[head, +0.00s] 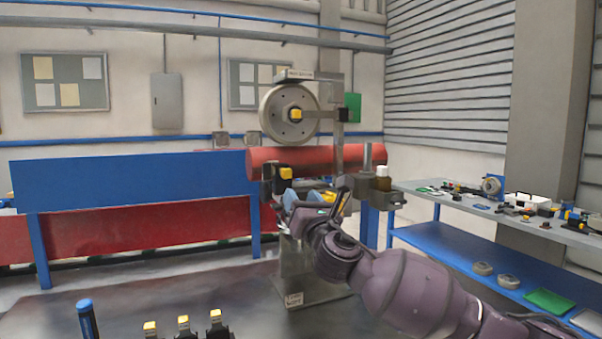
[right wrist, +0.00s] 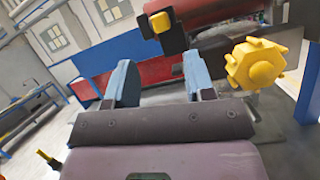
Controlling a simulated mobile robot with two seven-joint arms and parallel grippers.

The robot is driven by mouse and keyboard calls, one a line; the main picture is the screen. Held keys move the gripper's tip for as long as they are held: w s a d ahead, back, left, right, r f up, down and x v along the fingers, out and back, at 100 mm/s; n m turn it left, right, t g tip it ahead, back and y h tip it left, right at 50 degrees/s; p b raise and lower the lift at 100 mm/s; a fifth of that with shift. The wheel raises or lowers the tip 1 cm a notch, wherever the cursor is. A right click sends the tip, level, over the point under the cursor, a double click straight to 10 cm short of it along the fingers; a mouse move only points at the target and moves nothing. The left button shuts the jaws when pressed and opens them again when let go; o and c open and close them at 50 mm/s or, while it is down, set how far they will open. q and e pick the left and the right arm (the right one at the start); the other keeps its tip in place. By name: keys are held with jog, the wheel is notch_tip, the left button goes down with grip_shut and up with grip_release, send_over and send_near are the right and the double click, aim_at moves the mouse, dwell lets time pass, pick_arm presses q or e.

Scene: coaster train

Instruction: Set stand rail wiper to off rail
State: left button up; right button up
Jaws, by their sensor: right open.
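The stand (head: 300,262) rises from the dark bench and carries a red rail tube (head: 330,157) with a large grey wheel (head: 289,114) above it. A black lever with a yellow end (head: 285,173) sits at the tube's left end; it may be the rail wiper, but I cannot tell its setting. It also shows in the right wrist view (right wrist: 160,22), beyond my fingers. My right gripper (head: 304,197) is open and empty, below the tube; its blue fingers also show in the wrist view (right wrist: 160,85). A yellow star knob (right wrist: 255,63) is right of the fingers.
A side table (head: 420,190) with several small parts stands at the right. A blue-framed barrier (head: 130,180) is behind at the left. Several yellow-topped black parts (head: 183,325) and a blue handle (head: 87,318) are at the front edge. The bench's left middle is clear.

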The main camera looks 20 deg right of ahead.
aim_at(288, 175)
jog(key=shift+n, duration=0.9)
jog(key=x, duration=1)
jog(key=shift+w+r+b, duration=0.25)
jog(key=shift+b, duration=0.05)
grip_shut()
